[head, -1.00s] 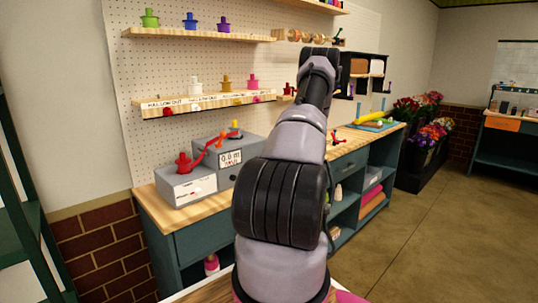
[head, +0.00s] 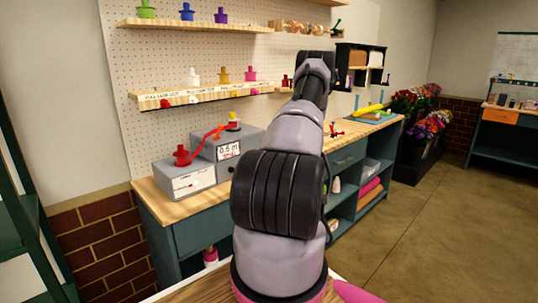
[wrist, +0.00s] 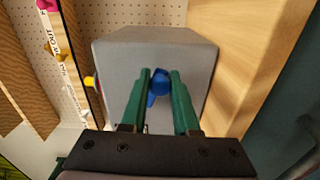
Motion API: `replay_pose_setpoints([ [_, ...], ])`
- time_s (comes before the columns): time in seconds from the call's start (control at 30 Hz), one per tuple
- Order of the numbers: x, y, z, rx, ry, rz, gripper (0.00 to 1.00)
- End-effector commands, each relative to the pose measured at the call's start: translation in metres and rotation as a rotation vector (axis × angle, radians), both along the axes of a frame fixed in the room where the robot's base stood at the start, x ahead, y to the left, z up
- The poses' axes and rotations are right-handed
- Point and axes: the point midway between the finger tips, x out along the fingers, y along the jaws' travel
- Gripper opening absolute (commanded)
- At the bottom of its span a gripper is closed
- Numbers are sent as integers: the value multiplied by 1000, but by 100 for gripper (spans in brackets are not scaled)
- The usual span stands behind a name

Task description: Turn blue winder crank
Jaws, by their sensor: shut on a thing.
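In the wrist view, my gripper (wrist: 160,76) has its two green fingers closed on the blue crank (wrist: 159,88), one finger on each side of it. The crank is in front of the face of a grey winder box (wrist: 190,50). In the head view, this box (head: 240,140) stands on the wooden counter, with a yellow-topped spool on top and a white readout on its front that seems to say 0.5 m. The crank and fingers are hidden behind my arm there.
A second grey box (head: 185,183) with a red spool (head: 181,156) stands to the left, and a red ribbon (head: 214,132) runs between the boxes. A shelf of coloured spools (head: 205,95) hangs above. The counter (head: 178,207) has a bare strip in front.

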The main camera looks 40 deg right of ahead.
Motion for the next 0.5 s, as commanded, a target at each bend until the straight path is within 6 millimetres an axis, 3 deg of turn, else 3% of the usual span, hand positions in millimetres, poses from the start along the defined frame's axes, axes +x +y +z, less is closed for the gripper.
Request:
replay_pose_setpoints([
  [0.5, -1, 3, -6, 64, 12, 3, 0],
])
